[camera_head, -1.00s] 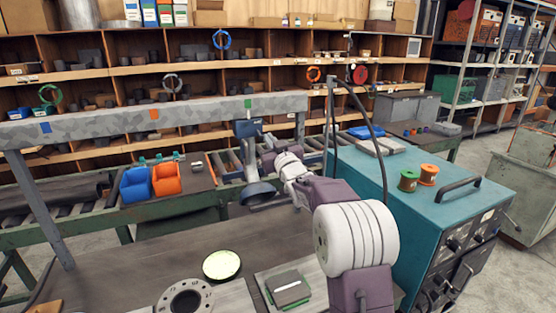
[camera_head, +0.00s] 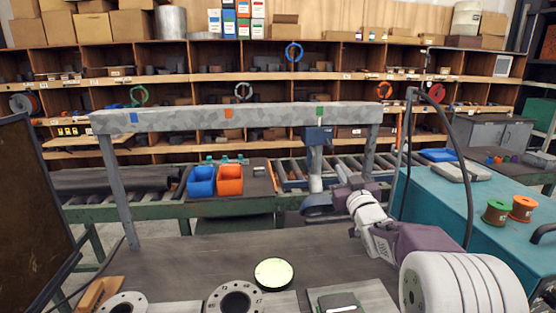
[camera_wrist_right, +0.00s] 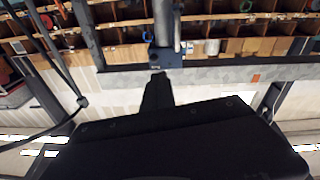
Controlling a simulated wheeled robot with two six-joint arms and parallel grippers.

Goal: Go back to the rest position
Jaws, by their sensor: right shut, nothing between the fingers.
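My right arm comes in from the lower right in the head view. Its dark gripper (camera_head: 318,206) is in the air above the workbench, in front of the blue bracket (camera_head: 318,135) and grey post hanging from the overhead beam. In the right wrist view the narrow dark jaws (camera_wrist_right: 157,78) are closed with nothing held. They point toward the blue bracket (camera_wrist_right: 166,58), and I cannot tell the exact gap. My left gripper is not in view.
The grey beam (camera_head: 200,118) crosses above the workbench (camera_head: 190,260). Steel flanges (camera_head: 235,300) and a yellow-green disc (camera_head: 273,273) lie along its front. A teal cabinet (camera_head: 440,195) with spools stands right.

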